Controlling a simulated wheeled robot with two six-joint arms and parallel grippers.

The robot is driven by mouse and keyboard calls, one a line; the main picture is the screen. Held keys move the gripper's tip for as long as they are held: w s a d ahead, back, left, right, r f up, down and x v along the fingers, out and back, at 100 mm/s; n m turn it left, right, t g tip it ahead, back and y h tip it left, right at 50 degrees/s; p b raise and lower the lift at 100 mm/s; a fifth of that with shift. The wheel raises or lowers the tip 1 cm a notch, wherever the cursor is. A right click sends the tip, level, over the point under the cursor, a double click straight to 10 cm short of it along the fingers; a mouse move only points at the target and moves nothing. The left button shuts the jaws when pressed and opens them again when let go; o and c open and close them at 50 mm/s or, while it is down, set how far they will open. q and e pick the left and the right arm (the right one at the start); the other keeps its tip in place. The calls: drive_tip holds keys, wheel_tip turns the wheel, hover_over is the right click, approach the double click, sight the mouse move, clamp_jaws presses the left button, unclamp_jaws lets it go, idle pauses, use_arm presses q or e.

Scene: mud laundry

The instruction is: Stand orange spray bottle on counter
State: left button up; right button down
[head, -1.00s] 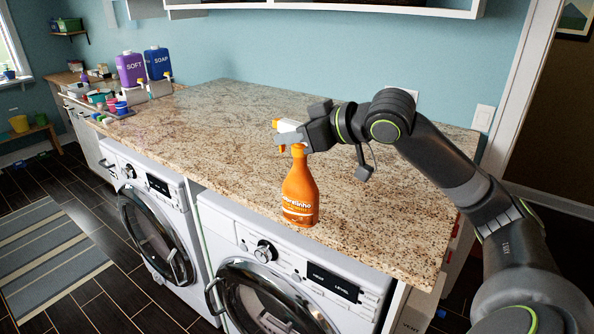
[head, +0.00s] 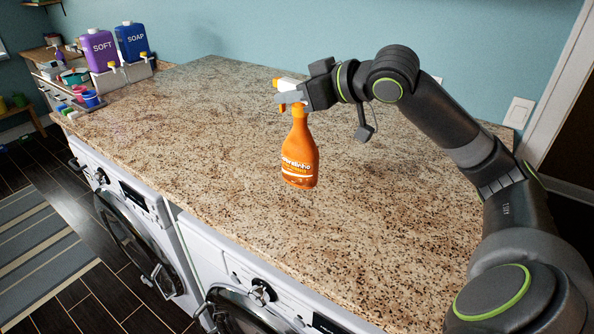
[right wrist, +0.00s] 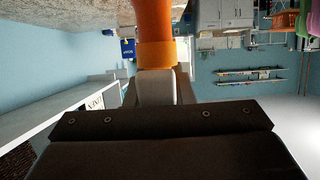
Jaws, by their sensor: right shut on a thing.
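The orange spray bottle (head: 300,155) with a white and orange trigger head is upright in the head view, over the granite counter (head: 210,150). My right gripper (head: 290,97) is shut on the bottle's head from the right side. I cannot tell for sure whether the bottle's base touches the counter or hangs just above it. In the right wrist view the orange bottle (right wrist: 153,25) and its neck run up from between the fingers. My left gripper is not in view.
A purple SOFT bottle (head: 98,50) and a blue SOAP bottle (head: 131,42) stand at the far left, near small colored cups (head: 90,98). Front-loading washers (head: 130,210) sit below the counter's front edge. The counter around the bottle is broadly clear.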

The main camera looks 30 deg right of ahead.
sight(294, 137)
drive_tip(key=f, duration=0.2)
drive_tip(key=f+p, duration=0.1)
drive_tip(key=shift+s+a+f, duration=0.15)
drive_tip(key=shift+s+f, duration=0.1)
drive_tip(key=shift+s, duration=0.05)
drive_tip(key=shift+w+f, duration=0.1)
drive_tip(key=shift+f, duration=0.5)
wheel_tip(294, 137, down, 3)
drive_tip(key=shift+p, duration=0.5)
drive_tip(key=shift+f, duration=0.4)
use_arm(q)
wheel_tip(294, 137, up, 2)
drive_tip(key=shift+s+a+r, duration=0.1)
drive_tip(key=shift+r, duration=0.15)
use_arm(e)
drive_tip(key=shift+f, duration=0.15)
drive_tip(key=c, duration=1.7)
unclamp_jaws()
drive_tip(key=shift+f, duration=0.2)
drive_tip(key=o, duration=0.4)
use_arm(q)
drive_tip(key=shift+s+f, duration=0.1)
use_arm(e)
drive_tip(key=shift+o, duration=0.2)
drive_tip(key=shift+r, duration=0.1)
